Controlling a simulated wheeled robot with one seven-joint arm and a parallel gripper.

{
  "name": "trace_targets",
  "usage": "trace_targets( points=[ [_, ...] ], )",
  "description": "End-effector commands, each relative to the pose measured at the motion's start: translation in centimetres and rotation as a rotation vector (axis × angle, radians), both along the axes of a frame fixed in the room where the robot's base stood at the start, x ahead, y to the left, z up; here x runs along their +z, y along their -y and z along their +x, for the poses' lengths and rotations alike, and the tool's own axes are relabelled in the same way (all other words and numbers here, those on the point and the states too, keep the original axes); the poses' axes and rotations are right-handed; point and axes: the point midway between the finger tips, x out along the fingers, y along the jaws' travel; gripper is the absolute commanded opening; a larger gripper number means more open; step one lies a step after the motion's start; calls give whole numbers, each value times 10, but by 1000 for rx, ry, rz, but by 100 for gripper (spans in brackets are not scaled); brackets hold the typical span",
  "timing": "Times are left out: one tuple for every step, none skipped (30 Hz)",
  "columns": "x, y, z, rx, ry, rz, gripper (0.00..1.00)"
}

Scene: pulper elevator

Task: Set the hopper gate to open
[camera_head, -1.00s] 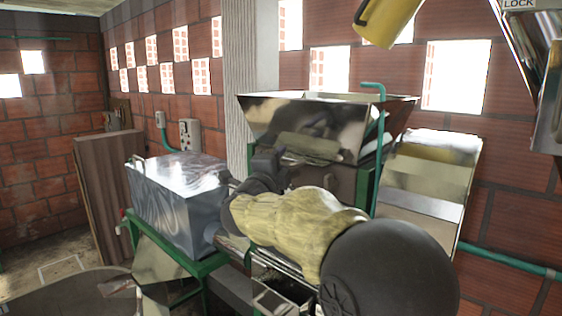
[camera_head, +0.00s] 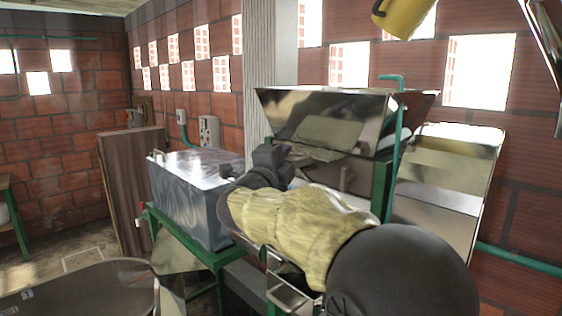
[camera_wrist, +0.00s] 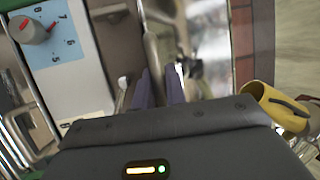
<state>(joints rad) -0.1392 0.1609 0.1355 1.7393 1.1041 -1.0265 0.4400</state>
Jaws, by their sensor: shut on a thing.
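The shiny metal hopper (camera_head: 325,118) stands at the middle of the head view, above a green frame. My gripper (camera_head: 272,158) is in front of its lower left part, and my own arm hides much of what lies below. In the wrist view my gripper (camera_wrist: 159,88) has its two dark fingers close together around a narrow brownish-grey piece (camera_wrist: 158,50). This may be the gate's handle, but its shape is blurred and partly hidden. I cannot make out the gate plate or its position.
A grey metal box (camera_head: 195,195) stands left of the hopper. A yellow container (camera_head: 403,15) hangs at upper right and also shows in the wrist view (camera_wrist: 275,105). A numbered dial (camera_wrist: 30,30) is at upper left there. A sloped metal panel (camera_head: 450,185) stands at right.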

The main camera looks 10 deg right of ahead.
Motion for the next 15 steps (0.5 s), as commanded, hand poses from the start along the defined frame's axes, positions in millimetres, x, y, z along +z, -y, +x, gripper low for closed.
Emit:
trace_targets(
  points=[
    [-4,-7,-4,2,2,2,0],
    [-3,-10,-6,1,3,2,0],
    [-3,-13,-8,1,3,2,0],
    [-2,-16,-10,0,1,2,0],
    [-2,-17,-11,0,0,2,0],
    [-2,-19,-12,0,0,2,0],
    [-1,-19,-12,-1,1,2,0],
    [-1,-20,-13,-1,-1,2,0],
    [-1,-20,-13,0,-1,2,0],
    [-1,-20,-12,0,-1,2,0],
    [-1,-20,-12,1,-1,2,0],
    [-1,-21,-12,1,-2,2,0],
    [-1,-21,-12,2,-2,2,0],
    [-1,-21,-12,2,-2,2,0],
    [-1,-21,-12,3,-2,2,15]
  ],
)
